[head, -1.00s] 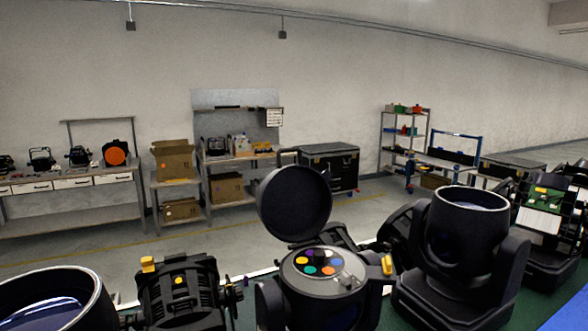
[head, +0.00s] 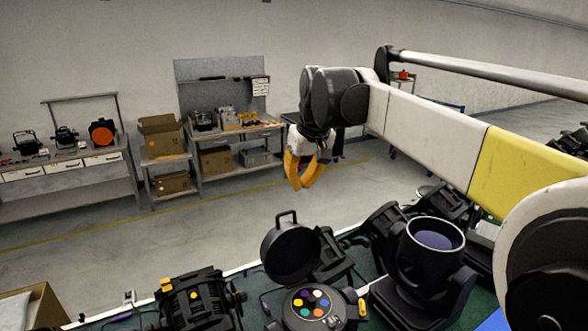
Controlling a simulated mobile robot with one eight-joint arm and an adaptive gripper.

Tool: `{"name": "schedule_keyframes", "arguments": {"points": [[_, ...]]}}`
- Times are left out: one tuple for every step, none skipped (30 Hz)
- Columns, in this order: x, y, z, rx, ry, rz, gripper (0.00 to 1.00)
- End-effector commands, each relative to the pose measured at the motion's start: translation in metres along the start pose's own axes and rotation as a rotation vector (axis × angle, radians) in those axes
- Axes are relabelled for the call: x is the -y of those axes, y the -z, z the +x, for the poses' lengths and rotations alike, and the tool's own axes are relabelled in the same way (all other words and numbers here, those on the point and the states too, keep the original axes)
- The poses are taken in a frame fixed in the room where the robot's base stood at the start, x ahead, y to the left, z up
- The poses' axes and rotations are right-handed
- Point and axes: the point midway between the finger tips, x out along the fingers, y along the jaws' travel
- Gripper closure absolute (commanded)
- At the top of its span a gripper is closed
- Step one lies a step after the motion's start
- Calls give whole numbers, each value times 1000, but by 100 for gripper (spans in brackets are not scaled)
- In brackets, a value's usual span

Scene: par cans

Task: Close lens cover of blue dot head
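A black moving head (head: 309,303) stands at the bottom centre, cut by the frame edge. Its face shows a ring of coloured dots, one of them blue; I see no separate blue dot marker on its body. A round black lens cover (head: 289,252) with a loop handle stands raised and open behind that face. A yellow latch-like piece (head: 361,306) is at its right side. My gripper (head: 301,186), with yellow fingers pointing down, hangs above and behind the raised cover, apart from it. Its fingertips overlap in this view, and nothing shows between them.
Another black head (head: 435,262) with an upright open barrel stands to the right. A black fixture with a yellow dot (head: 193,300) lies to the left. A cardboard box (head: 30,307) is at the lower left. Benches stand at the back wall, with clear floor in front.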

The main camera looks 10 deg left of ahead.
Motion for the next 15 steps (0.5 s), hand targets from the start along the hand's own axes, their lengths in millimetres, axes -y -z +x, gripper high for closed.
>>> {"name": "schedule_keyframes", "arguments": {"points": [[9, 20, -11, 8, 9, -21, 100], [13, 27, -11, 14, 14, -31, 100], [19, 34, -10, 19, 19, -43, 100], [22, 38, -10, 23, 22, -49, 100], [24, 42, -10, 25, 25, -54, 100], [26, 45, -9, 28, 27, -60, 100], [28, 47, -8, 29, 29, -62, 100], [28, 48, -6, 30, 30, -64, 100], [29, 48, -3, 31, 30, -66, 100], [30, 48, -1, 31, 30, -66, 100], [30, 48, 3, 31, 30, -67, 100], [30, 48, 8, 31, 30, -66, 100], [30, 47, 12, 31, 30, -66, 100], [30, 47, 17, 31, 30, -66, 100], [30, 47, 24, 31, 30, -66, 100]]}}
